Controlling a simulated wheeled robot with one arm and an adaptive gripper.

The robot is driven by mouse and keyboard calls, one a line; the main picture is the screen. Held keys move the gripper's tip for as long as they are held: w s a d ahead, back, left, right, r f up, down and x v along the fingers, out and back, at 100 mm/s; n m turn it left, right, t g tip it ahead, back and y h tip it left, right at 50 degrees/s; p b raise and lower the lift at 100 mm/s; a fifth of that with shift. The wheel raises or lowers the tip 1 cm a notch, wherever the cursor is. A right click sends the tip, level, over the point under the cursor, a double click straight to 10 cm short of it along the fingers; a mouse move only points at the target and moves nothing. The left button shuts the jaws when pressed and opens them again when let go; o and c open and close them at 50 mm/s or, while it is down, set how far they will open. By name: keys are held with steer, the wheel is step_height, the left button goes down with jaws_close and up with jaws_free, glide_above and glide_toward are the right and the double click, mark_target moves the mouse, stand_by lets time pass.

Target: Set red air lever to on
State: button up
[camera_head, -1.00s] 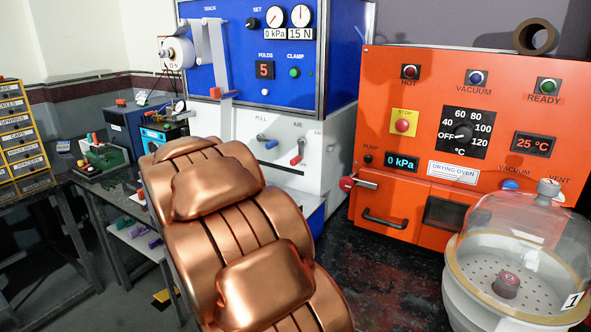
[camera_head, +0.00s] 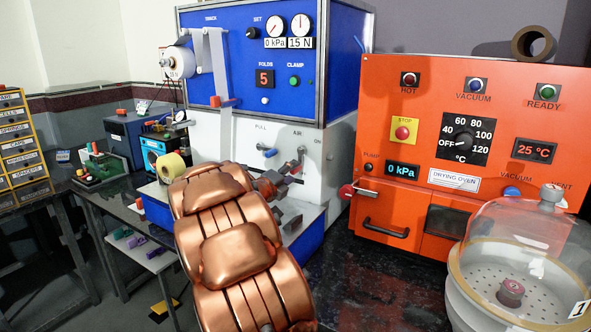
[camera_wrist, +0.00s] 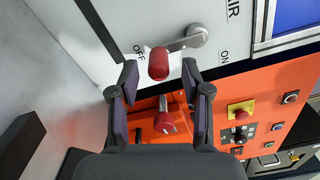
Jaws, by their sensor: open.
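The air lever (camera_wrist: 180,45) has a grey arm and a red knob (camera_wrist: 158,63). In the wrist view its knob end lies by the printed OFF, with ON on the other side of the pivot. My gripper (camera_wrist: 160,72) is open, with one fingertip on each side of the red knob and gaps between. It holds nothing. In the head view my gripper (camera_head: 272,183) is at the white panel (camera_head: 318,185), just below the AIR label, and partly hides the lever.
A blue-knobbed pull lever (camera_head: 268,152) is left of the air lever. The orange drying oven (camera_head: 400,215) stands to the right, with a red-ended handle (camera_head: 347,190). A glass vacuum vessel (camera_head: 520,235) is at the front right. A yellow roll (camera_head: 172,166) sits left of my arm.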

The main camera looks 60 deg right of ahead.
mark_target(292, 172)
steer(key=shift+d, duration=1.6)
steer(key=shift+w, duration=0.1)
steer(key=shift+c, duration=0.4)
steer(key=shift+f, duration=0.1)
jaws_close()
